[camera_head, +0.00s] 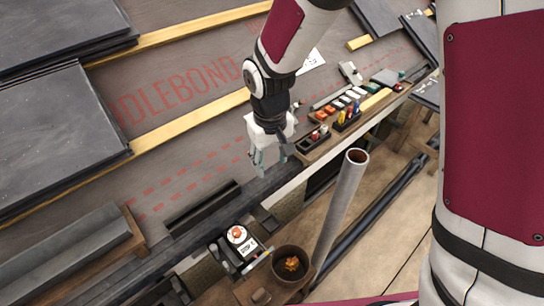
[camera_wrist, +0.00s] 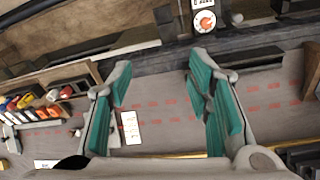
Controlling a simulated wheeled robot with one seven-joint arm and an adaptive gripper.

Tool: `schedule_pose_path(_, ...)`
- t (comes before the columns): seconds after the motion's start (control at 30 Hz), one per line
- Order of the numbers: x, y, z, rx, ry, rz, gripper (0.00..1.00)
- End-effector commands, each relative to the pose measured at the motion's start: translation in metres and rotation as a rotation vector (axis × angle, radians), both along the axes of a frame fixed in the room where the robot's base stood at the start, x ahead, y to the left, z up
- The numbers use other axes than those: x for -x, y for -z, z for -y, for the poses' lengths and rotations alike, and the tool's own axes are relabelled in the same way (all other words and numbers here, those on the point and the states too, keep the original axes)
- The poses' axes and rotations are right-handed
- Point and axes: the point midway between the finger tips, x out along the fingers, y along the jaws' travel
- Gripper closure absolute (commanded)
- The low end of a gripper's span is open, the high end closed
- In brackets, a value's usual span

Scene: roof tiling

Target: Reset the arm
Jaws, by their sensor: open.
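My gripper (camera_head: 268,160) is in the middle of the head view, pointing down over the grey underlay near the roof's lower edge. In the wrist view my gripper (camera_wrist: 160,85) shows two teal-padded fingers spread apart, with nothing between them. The underlay (camera_wrist: 170,125) with red dashed marks lies beneath the fingers. My arm reaches down from the top of the head view.
Dark slates (camera_head: 50,130) lie on wooden battens (camera_head: 190,122) at left. A tray of coloured items (camera_head: 340,118) sits right of my gripper. A round orange-and-white device (camera_head: 237,234), a brown bucket (camera_head: 290,265) and a grey pipe (camera_head: 340,205) are below.

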Motion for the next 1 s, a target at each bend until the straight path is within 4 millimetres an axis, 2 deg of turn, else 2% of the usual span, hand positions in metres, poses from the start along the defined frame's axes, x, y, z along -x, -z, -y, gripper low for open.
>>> schedule_pose_path(0.37, 0.000, -0.001, 0.000, 0.000, 0.000, 0.000, 0.54)
schedule_pose_path(0.47, 0.002, -0.009, 0.006, 0.000, 0.010, 0.003, 0.54)
schedule_pose_path(0.57, 0.010, -0.031, 0.021, 0.000, 0.037, 0.007, 0.54)
schedule_pose_path(0.67, 0.025, -0.061, 0.044, 0.002, 0.078, 0.008, 0.54)
schedule_pose_path(0.8, 0.057, -0.101, 0.077, 0.005, 0.139, 0.007, 0.54)
schedule_pose_path(1.0, 0.113, -0.145, 0.117, 0.001, 0.226, -0.002, 0.54)
